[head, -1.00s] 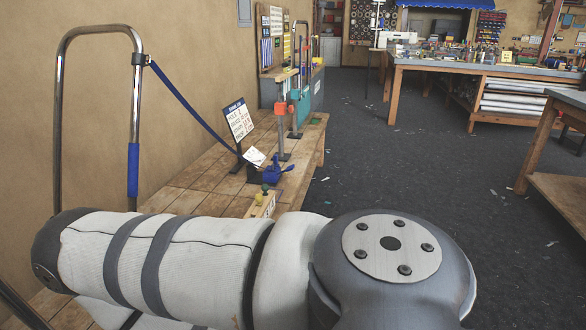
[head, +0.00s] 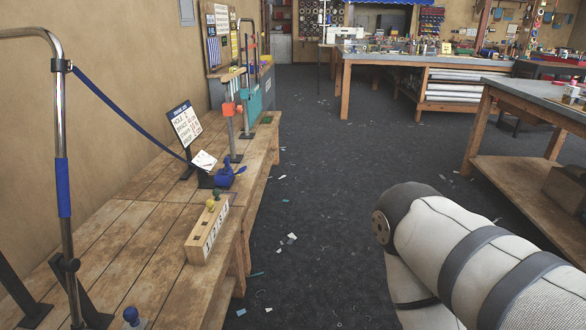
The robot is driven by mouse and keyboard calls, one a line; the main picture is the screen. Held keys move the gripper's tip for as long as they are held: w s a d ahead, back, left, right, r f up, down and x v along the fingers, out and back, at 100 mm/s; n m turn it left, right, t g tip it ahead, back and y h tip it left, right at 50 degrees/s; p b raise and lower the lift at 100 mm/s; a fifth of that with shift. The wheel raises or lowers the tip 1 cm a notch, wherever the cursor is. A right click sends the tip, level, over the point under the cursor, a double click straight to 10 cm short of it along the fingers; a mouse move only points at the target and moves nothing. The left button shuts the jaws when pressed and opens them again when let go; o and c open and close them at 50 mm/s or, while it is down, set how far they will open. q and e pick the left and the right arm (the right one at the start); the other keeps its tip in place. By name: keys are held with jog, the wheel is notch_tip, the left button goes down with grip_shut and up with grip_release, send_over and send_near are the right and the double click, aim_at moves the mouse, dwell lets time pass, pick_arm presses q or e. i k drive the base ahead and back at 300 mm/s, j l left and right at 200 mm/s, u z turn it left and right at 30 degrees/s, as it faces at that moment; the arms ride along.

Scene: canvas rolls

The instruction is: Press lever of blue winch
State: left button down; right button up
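The blue winch (head: 226,176) sits on the wooden bench (head: 140,210), near its right edge. A short blue piece, which may be its lever, sticks out to the right; it is too small to tell its position. Neither of my grippers is in view. Only a padded white and grey link of my arm shows at the lower right, well apart from the winch.
A wooden block (head: 208,235) with numbers and coloured knobs stands on the bench in front of the winch. A printed sign (head: 184,124) and a white card (head: 204,160) stand behind it. The dark floor (head: 320,190) right of the bench is mostly clear. Another table (head: 540,95) stands at the right.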

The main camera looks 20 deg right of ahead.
aim_at(242, 170)
jog(key=i+l+u, duration=0.15)
jog(key=i+l, duration=0.15)
jog(key=i+l+u, duration=0.15)
jog(key=l, duration=0.25)
jog(key=i+l+u, duration=0.2)
jog(key=i+l, duration=0.15)
jog(key=i+l+u, duration=0.15)
jog(key=l, duration=0.4)
jog(key=i+l+u, duration=0.15)
jog(key=i+l, duration=0.15)
jog(key=l, duration=0.15)
jog(key=i+l+u, duration=0.15)
jog(key=l, duration=0.35)
jog(key=i+l+u, duration=0.15)
jog(key=l, duration=0.35)
jog(key=i+l+u, duration=0.15)
jog(key=l, duration=0.35)
